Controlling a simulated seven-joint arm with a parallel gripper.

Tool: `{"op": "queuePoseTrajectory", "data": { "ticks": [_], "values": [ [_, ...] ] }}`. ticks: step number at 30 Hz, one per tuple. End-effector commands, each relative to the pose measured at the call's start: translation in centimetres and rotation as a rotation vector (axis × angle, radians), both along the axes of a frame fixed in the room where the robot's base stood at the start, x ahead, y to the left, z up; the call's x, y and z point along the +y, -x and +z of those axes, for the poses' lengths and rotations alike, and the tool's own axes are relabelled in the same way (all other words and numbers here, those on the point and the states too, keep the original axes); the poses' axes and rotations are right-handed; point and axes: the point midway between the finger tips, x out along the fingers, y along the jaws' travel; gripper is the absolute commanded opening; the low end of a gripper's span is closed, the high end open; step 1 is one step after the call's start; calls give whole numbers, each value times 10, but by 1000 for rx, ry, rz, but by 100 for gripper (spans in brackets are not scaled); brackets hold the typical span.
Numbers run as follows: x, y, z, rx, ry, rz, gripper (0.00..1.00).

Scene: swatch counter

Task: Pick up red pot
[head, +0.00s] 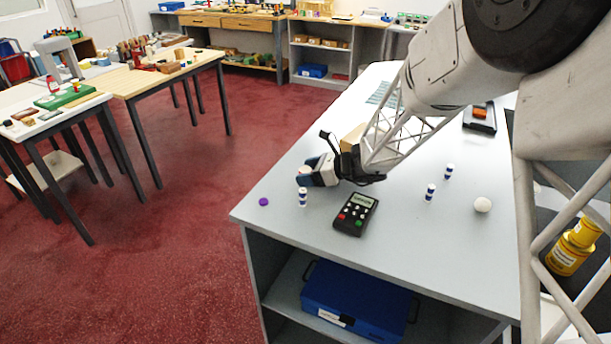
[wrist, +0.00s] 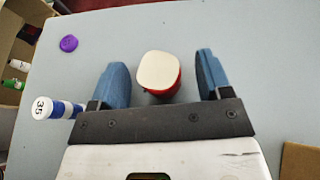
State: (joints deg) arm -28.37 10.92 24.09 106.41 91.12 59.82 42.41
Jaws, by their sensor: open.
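The red pot (wrist: 160,74) has a cream-white top, and a strip of its red side shows below that top in the wrist view. It stands upright on the grey counter, between the blue fingers of my gripper (wrist: 160,63), with a gap on each side. The fingers are open and do not appear to touch it. In the head view my gripper (head: 314,171) is low over the near left part of the counter. There the pot is largely hidden by the gripper, and its red side cannot be made out.
A blue-and-white cylinder (wrist: 58,109) stands close outside the left finger. A purple disc (wrist: 69,43) lies beyond it, near the counter's left edge. A black keypad device (head: 356,214), a white ball (head: 482,205) and two similar cylinders lie to the right. A cardboard box (head: 352,138) is behind my gripper.

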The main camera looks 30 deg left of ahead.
Motion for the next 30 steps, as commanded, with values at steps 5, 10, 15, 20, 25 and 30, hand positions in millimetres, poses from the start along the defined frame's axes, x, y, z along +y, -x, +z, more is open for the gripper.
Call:
{"op": "queuePoseTrajectory", "data": {
  "ticks": [5, 10, 15, 20, 25, 30],
  "values": [
    [0, 0, 0, 0, 0, 0, 72],
    [0, 0, 0, 0, 0, 0, 72],
    [0, 0, 0, 0, 0, 0, 53],
    [0, 0, 0, 0, 0, 0, 29],
    [0, 0, 0, 0, 0, 0, 18],
    [0, 0, 0, 0, 0, 0, 18]
  ]
}}
